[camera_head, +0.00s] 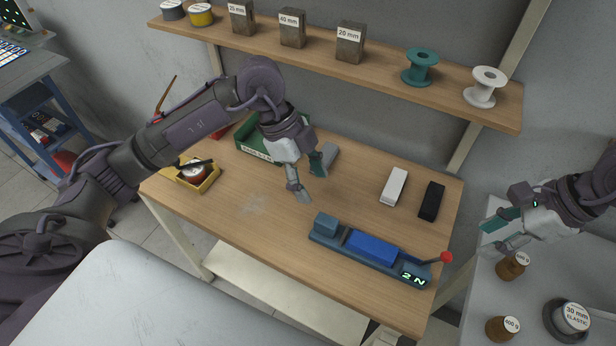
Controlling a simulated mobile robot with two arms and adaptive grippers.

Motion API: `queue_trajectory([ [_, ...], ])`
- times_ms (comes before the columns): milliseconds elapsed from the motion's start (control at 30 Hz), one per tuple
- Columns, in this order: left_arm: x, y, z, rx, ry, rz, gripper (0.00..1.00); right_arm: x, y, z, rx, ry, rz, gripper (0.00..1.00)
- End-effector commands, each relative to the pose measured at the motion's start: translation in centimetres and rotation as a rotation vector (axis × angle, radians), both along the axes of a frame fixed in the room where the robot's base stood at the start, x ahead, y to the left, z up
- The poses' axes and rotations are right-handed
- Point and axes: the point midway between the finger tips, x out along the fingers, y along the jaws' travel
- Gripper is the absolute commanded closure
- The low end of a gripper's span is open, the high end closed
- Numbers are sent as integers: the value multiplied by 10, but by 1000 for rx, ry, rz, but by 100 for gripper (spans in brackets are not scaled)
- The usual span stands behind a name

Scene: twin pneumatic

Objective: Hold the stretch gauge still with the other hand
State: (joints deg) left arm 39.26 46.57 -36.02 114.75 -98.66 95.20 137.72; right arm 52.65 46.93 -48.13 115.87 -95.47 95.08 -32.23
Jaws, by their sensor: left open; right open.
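The stretch gauge (360,250) is a long blue device lying near the front right edge of the wooden table. It has a raised block at its left end, a bright blue middle part, a green "2 N" display and a red-knobbed lever at its right end. My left gripper (312,188) is open and empty above the table, behind and to the left of the gauge, and apart from it. My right gripper (488,238) is open and empty to the right of the table, above the grey side surface, and apart from the gauge.
A white block (394,187) and a black block (432,201) lie behind the gauge. A yellow tray (211,181) and a green holder (252,151) stand further left. Weights (511,266) and a 30 mm elastic spool (570,318) stand on the grey surface. A shelf (380,81) hangs above.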

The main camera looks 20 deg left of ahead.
Motion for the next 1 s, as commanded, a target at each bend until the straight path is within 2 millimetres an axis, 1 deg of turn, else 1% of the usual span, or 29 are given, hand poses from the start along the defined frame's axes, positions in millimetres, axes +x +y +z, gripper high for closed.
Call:
queue_trajectory([
  [33,0,3,-2,25,-2,6,40,0,0,0,0,0,0,58],
  [100,0,4,-7,40,-1,10,40,0,0,0,0,0,0,58],
  [167,0,1,-13,40,0,11,40,0,0,0,0,0,0,58],
  [267,-1,-5,-27,37,2,9,40,0,0,0,0,0,0,58],
  [600,-2,-31,-89,33,2,9,40,0,0,0,0,0,0,58],
  [700,-3,-38,-104,33,2,9,40,0,0,0,0,0,0,58],
  [800,-2,-42,-116,33,0,10,40,0,0,0,0,0,0,58],
  [1000,-3,-47,-128,34,-1,9,40,0,0,0,0,0,0,58],
])
